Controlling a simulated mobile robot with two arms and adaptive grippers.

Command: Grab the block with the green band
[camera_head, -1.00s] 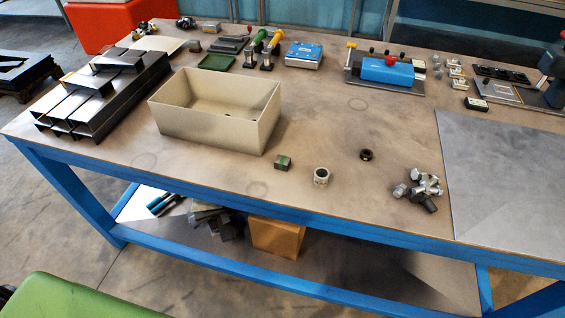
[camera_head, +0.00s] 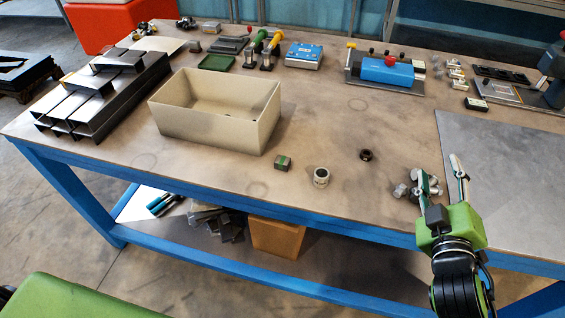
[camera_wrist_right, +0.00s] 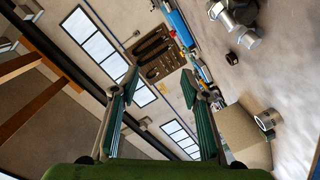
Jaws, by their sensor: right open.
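The block with the green band (camera_head: 283,163) is a small dark grey block on the table near its front edge, just right of the beige bin. My right gripper (camera_head: 437,168) is open and empty over the table's front right, beside the pile of bolts and well to the right of the block. My left gripper is not in view.
An open beige bin (camera_head: 217,136) stands left of the block. A metal ring (camera_head: 321,178), a dark ring (camera_head: 366,155) and several bolts (camera_head: 402,190) lie between the block and my right gripper. A grey plate (camera_head: 510,170) covers the right side.

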